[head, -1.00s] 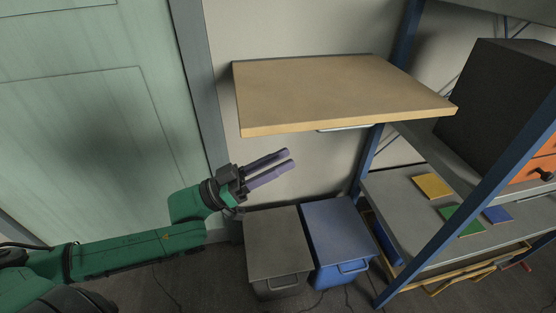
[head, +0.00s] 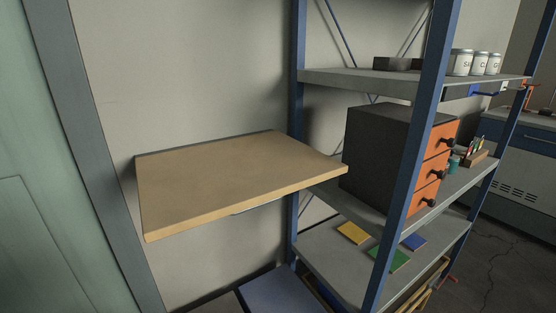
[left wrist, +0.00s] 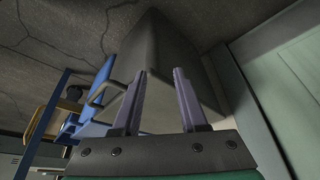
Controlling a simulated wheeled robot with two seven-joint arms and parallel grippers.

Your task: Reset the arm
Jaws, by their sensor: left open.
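My left gripper (left wrist: 160,98) shows in the left wrist view with its two purple fingers apart and nothing between them. Neither of my arms shows in the head view, and my right gripper is out of sight.
A wooden wall shelf (head: 235,180) juts out at the left. A blue-posted rack (head: 425,150) holds a dark cabinet with orange drawers (head: 432,170), several jars and coloured tiles. The blue bin's lid (head: 275,293) shows below. A green door (head: 50,200) stands at far left.

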